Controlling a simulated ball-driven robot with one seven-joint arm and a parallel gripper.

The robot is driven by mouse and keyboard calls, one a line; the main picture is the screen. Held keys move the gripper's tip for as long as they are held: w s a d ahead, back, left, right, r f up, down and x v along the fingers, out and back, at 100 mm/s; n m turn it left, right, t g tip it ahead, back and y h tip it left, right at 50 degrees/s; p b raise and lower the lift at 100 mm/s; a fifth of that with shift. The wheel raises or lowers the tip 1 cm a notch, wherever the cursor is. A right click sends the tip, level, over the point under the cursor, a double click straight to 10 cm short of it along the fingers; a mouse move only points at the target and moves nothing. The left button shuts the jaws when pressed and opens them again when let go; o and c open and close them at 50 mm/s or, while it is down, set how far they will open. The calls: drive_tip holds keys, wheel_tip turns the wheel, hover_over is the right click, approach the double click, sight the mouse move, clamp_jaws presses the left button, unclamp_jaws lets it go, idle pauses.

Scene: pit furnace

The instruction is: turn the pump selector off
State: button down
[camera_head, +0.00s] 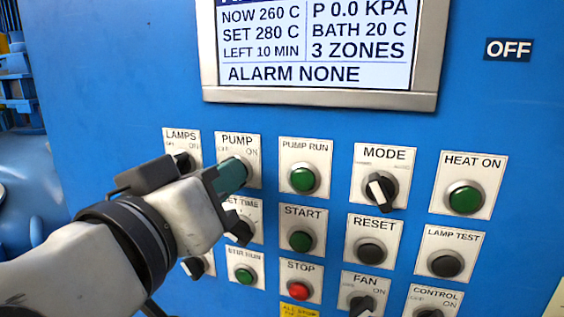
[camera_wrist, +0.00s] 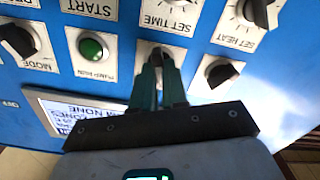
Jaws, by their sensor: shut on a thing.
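The pump selector plate (camera_head: 238,142), labelled PUMP with an ON mark at its upper right, is on the blue panel in the head view. My gripper (camera_head: 240,170) is at this plate, with its green fingers shut on the selector knob. The fingers hide most of the knob, so I cannot read which way it points. In the wrist view, which shows the panel upside down, my gripper (camera_wrist: 157,55) has both fingers close together at the pump plate, one on each side of the knob.
The lamps selector (camera_head: 182,162) is close on the left, and the green pump run button (camera_head: 303,179) is on the right. The set time knob (camera_head: 239,229) is just below. The display (camera_head: 320,45) above reads ALARM NONE. Bare blue panel lies between display and controls.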

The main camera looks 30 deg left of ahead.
drive_tip(key=shift+n+p, duration=0.35)
drive_tip(key=shift+n, duration=0.35)
drive_tip(key=shift+f, duration=0.1)
drive_tip(key=c, duration=1.2)
unclamp_jaws()
drive_tip(key=shift+o, duration=0.2)
drive_tip(key=b+v, duration=0.3)
drive_tip(key=v, duration=0.7)
drive_tip(key=shift+s, duration=0.35)
drive_tip(key=shift+d, duration=0.1)
